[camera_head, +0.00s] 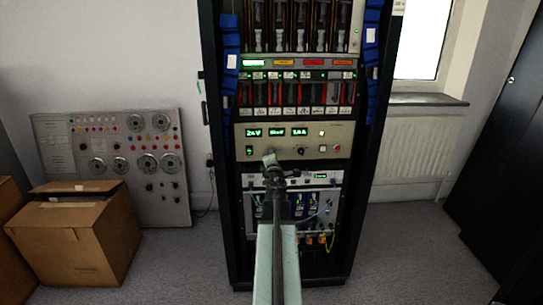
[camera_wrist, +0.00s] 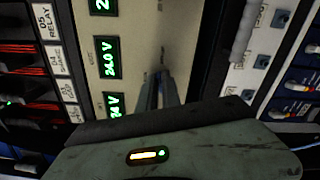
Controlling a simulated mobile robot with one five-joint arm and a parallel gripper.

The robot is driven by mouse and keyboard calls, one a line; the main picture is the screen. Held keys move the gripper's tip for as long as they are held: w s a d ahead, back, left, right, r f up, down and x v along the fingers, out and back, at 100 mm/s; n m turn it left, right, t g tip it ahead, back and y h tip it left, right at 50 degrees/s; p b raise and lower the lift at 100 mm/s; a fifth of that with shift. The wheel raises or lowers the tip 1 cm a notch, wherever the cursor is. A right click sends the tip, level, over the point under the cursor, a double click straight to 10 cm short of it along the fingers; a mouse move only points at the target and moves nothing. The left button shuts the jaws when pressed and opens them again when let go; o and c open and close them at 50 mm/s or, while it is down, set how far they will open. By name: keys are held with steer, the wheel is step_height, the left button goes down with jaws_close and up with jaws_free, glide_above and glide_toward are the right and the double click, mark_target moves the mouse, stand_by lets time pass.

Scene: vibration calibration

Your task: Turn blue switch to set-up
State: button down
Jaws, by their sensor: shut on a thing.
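My gripper (camera_head: 272,163) is in front of the beige power supply panel (camera_head: 328,133), at its lower left part. In the wrist view the fingers (camera_wrist: 160,88) are close together and point at the bare metal face beside the green displays (camera_wrist: 110,57). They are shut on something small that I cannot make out. Several small blue switches (camera_wrist: 262,61) sit in a row on a pale labelled panel at the right of the wrist view, apart from the fingers. Their settings are too small to read. In the head view my arm covers part of the lower panel (camera_head: 312,180).
The black rack frame (camera_head: 216,150) stands on both sides of the panels. A rack handle (camera_wrist: 243,30) sticks out between the panels. A cardboard box (camera_head: 75,245) and a grey control board (camera_head: 165,180) stand at left. A dark cabinet (camera_head: 510,170) is at right. Carpet in front is free.

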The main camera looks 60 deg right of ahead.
steer(key=shift+s+m, duration=0.1)
steer(key=shift+m, duration=1.8)
steer(key=c, duration=1.5)
jaws_free()
steer(key=shift+f, duration=0.1)
steer(key=shift+c, duration=0.2)
